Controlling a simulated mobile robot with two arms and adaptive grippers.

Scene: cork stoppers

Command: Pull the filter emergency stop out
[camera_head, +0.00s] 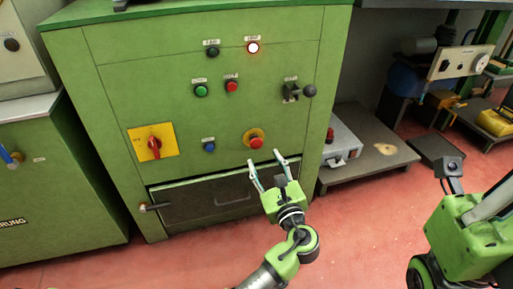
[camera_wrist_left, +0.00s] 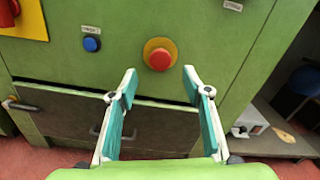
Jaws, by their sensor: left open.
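The emergency stop (camera_head: 256,142) is a red mushroom button on a round yellow base, low on the front of the green cabinet (camera_head: 115,85). In the left wrist view the red button (camera_wrist_left: 159,59) shows just beyond and between the fingertips. My left gripper (camera_head: 267,162) is open and empty, just below and in front of the button in the head view. It also shows in the left wrist view (camera_wrist_left: 160,82), with a finger on each side and apart from the button. My right gripper (camera_head: 450,166) is at the right in the head view; its fingers cannot be made out.
A blue button (camera_head: 209,146) and a red rotary switch on a yellow plate (camera_head: 153,142) sit left of the stop. A dark drawer front (camera_head: 205,199) is below. A lever with a black knob (camera_head: 309,90) is up right. A low shelf (camera_head: 375,145) stands right.

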